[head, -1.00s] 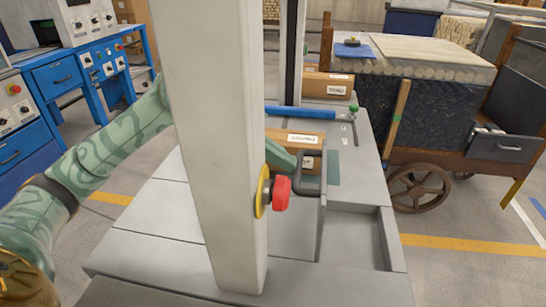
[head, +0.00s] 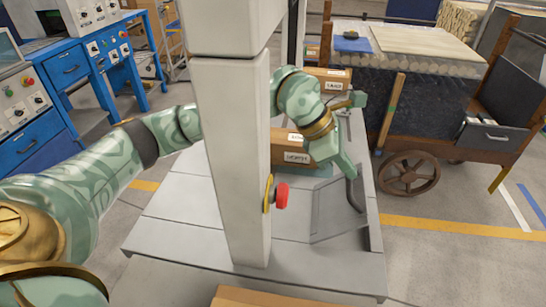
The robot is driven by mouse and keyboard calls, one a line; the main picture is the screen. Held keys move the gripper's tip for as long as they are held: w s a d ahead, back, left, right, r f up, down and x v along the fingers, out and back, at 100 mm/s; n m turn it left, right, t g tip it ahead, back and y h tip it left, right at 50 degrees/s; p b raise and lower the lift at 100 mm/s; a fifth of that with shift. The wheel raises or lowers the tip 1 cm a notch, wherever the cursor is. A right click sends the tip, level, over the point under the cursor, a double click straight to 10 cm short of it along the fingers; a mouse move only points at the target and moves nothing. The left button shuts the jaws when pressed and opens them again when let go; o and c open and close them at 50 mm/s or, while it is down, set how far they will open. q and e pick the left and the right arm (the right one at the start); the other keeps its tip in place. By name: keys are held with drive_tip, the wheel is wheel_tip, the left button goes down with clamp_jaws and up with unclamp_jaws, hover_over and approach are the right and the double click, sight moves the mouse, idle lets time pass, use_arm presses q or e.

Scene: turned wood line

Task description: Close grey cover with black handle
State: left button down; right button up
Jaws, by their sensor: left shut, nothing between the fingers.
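The grey cover (head: 332,215) lies tilted over to the right across the recess in the grey machine table (head: 180,222). It looks low, but I cannot tell whether it sits flush. Its black handle (head: 354,192) stands up on the right side. My left arm passes behind the pale post, and my left gripper (head: 347,168) is shut and empty, pointing down close beside the handle and above the cover. I cannot tell whether it touches. My right gripper is not in view.
A wooden cart (head: 430,120) stands at the right, blue benches (head: 75,70) at the left.

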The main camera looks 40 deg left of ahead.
use_arm(q)
drive_tip(key=w+d+f, duration=0.3)
drive_tip(key=d+f, duration=0.2)
drive_tip(key=d, duration=0.1)
drive_tip(key=shift+d, duration=0.25)
drive_tip(key=shift+a+r, duration=0.1)
drive_tip(key=shift+r, duration=0.05)
idle(1.0)
